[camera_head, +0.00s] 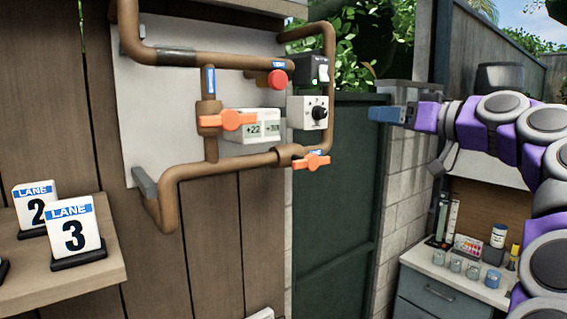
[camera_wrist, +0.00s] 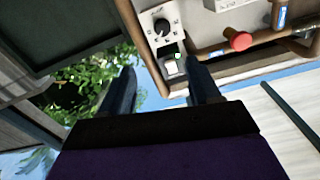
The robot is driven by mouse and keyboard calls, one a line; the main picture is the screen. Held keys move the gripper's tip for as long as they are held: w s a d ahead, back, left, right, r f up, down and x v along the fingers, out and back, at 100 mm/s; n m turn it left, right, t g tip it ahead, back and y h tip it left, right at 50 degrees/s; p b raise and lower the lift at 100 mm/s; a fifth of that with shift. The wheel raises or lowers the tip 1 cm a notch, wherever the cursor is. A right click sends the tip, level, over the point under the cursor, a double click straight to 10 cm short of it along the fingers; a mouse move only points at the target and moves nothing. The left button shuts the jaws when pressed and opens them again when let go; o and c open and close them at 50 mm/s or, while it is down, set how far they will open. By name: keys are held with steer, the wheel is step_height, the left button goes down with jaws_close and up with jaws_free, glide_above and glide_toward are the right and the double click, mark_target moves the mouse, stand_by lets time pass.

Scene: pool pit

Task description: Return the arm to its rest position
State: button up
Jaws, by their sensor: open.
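My purple and grey arm comes in from the right edge of the head view. My gripper (camera_head: 385,114) is held out at its end, a little right of the pipe panel and in front of the green door. In the wrist view my gripper (camera_wrist: 160,88) shows two dark fingers spread apart with nothing between them. Beyond the fingers are leaves, the white switch (camera_wrist: 173,66) and the black dial (camera_wrist: 162,27). The gripper looks apart from the panel and touches nothing that I can see.
The pipe panel carries a red knob (camera_head: 278,79), an orange valve handle (camera_head: 226,121) and another orange handle (camera_head: 311,162). Lane number signs (camera_head: 74,234) stand on a wooden shelf at left. A counter (camera_head: 412,258) with small jars is below my arm at right.

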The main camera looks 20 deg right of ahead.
steer(key=s+a+f+n+g+y+b, duration=0.15)
steer(key=a+f+g, duration=0.25)
steer(key=a+f, duration=0.7)
steer(key=s+a+f+g+b, duration=0.15)
steer(key=a+f+g, duration=0.25)
steer(key=a+f, duration=0.7)
steer(key=s+a+f+g+h+b, duration=0.1)
steer(key=s+a+f+g+b, duration=0.15)
steer(key=a+f, duration=0.45)
steer(key=s+d+f+m+g+h+b, duration=0.1)
steer(key=s+f+g+h+b, duration=0.1)
steer(key=s+f, duration=1.2)
steer(key=s+d+f+m+g+h+b, duration=0.2)
steer(key=s+f+g+h, duration=0.2)
steer(key=s+f, duration=1)
step_height(320, 180, down, 3)
steer(key=shift+s+f+g+h, duration=0.15)
steer(key=shift+s+g+h, duration=0.15)
steer(key=shift+g, duration=0.85)
steer(key=shift+d+m, duration=0.1)
steer(key=shift+m, duration=0.15)
